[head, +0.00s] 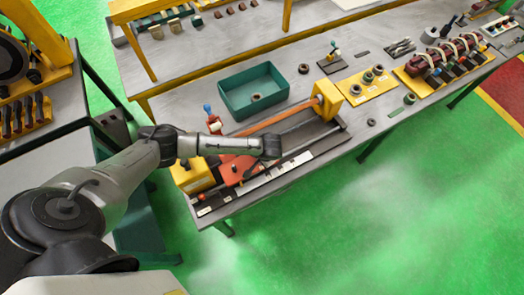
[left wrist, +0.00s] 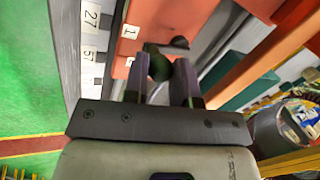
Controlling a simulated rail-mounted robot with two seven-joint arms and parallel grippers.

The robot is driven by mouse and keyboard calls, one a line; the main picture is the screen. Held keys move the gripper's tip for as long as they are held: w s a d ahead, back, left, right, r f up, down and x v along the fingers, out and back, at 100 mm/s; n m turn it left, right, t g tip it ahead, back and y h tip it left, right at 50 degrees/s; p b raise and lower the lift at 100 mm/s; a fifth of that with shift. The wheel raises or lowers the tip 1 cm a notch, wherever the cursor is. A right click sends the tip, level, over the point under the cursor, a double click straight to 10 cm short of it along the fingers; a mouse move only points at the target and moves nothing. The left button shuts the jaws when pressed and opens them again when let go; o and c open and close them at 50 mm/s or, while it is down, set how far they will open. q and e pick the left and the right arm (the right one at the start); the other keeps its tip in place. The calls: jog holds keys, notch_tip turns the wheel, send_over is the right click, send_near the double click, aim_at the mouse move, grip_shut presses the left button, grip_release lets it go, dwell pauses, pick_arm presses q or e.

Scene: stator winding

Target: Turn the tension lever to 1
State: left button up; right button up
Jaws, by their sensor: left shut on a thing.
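The orange-red block (head: 235,170) sits on the winding fixture in the head view. Its face (left wrist: 155,15) fills the upper middle of the left wrist view and carries a white label "1" (left wrist: 130,31), with another label partly in view below it. The tension lever's dark round knob (left wrist: 160,66) is between the fingers of my left gripper (left wrist: 163,80), which is shut on it. The lever's shaft and exact angle are mostly hidden. In the head view my left gripper (head: 270,147) is over the fixture and hides the knob. My right gripper is not in view.
A white number scale (head: 265,178) runs along the fixture's front edge. A copper-coloured bar (head: 285,118) and yellow end block (head: 328,98) stand behind. A green bin (head: 250,105) is at the back. Small parts and a yellow board (head: 368,86) lie to the right.

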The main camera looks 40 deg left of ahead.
pick_arm(q)
jog(key=shift+s+r+m+p, duration=0.1)
jog(key=shift+s+m+p, duration=0.1)
jog(key=shift+m+p, duration=0.35)
jog(key=o, duration=0.9)
jog(key=shift+a, duration=0.1)
jog(key=v, duration=1.3)
jog(key=shift+s+r+b, duration=0.3)
jog(key=shift+r, duration=0.05)
